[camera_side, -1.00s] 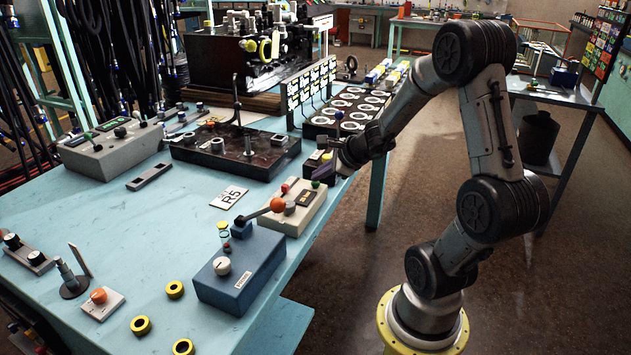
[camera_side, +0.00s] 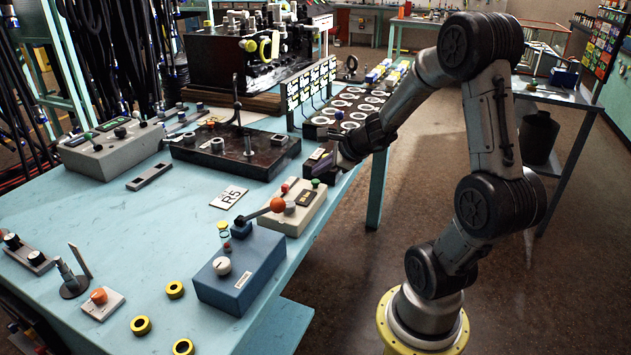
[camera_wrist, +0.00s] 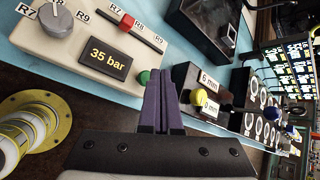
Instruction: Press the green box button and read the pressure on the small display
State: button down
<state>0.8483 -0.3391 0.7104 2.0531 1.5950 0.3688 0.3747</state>
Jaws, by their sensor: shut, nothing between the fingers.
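The beige box (camera_side: 295,222) stands near the table's right edge. Its small display (camera_wrist: 104,53) reads "35 bar" in the wrist view. The green button (camera_side: 315,183) is at the box's far right corner; it also shows in the wrist view (camera_wrist: 144,77), just left of my fingers. My gripper (camera_side: 318,165) is shut and empty, its purple fingers (camera_wrist: 162,76) together, a little above the green button in the side view. Any gap between fingertips and button is hard to judge.
The box also has a red button (camera_wrist: 127,22) and a grey knob (camera_wrist: 55,20). A dark block with a yellow knob (camera_wrist: 198,97) stands just right of my fingers. A blue box with an orange-tipped lever (camera_side: 240,275) stands in front. Racks of rings (camera_side: 350,115) lie behind.

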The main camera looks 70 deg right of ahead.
aim_at(319, 182)
notch_tip(319, 182, up, 5)
dwell(0.8)
jog(key=shift+w+a, duration=0.1)
dwell(0.3)
